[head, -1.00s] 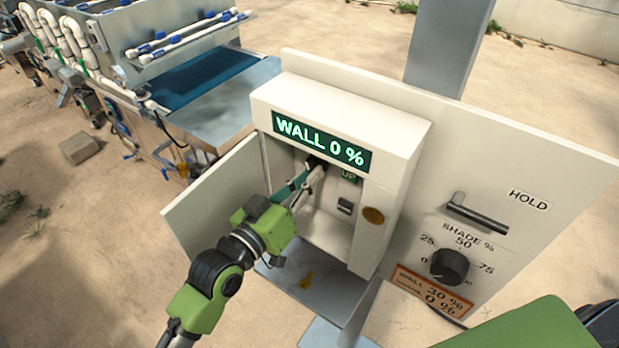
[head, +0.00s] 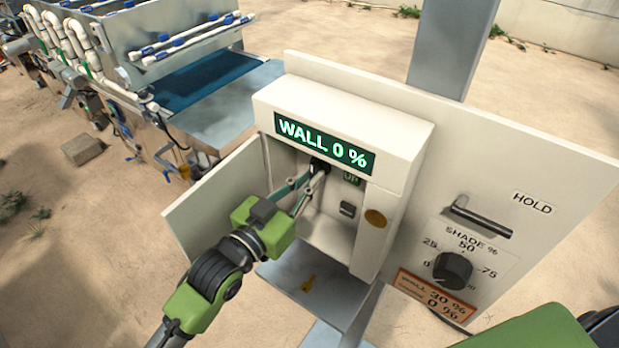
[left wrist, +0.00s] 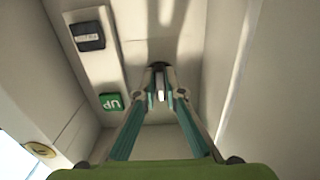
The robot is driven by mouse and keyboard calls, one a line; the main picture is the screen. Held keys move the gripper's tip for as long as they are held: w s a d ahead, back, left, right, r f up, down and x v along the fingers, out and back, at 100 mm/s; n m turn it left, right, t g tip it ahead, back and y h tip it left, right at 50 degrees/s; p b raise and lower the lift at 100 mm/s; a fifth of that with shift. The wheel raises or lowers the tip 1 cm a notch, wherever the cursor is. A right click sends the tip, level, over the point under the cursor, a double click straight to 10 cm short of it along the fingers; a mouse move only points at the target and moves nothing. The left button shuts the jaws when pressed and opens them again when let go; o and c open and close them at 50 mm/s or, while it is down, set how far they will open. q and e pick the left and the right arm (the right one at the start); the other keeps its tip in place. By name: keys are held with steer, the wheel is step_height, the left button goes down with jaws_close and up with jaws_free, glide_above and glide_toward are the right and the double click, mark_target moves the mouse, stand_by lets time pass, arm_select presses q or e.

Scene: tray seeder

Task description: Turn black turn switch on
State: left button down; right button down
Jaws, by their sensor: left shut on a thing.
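The black turn switch (head: 320,164) is inside the open white control box, just under the green display reading "WALL 0 %". It also shows between my fingertips in the left wrist view (left wrist: 158,67), largely hidden by them. My left gripper (head: 314,174) reaches into the box from the lower left and is shut on the switch. Its two teal fingers stand on either side of it in the left wrist view. My right gripper is not in view.
A green UP button (left wrist: 112,102) and a dark rocker switch (left wrist: 88,36) sit beside the turn switch. The box door (head: 215,200) hangs open at left. A panel with a shade knob (head: 452,270) and HOLD lever (head: 480,219) stands at right.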

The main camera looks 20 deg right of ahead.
arm_select(q)
steer(key=c, duration=2.1)
jaws_free()
steer(key=shift+c, duration=0.2)
steer(key=shift+s+a, duration=0.1)
steer(key=shift+a, duration=0.1)
steer(key=v, duration=1.1)
steer(key=shift+s+a, duration=0.2)
steer(key=shift+s, duration=0.05)
steer(key=shift+f, duration=0.1)
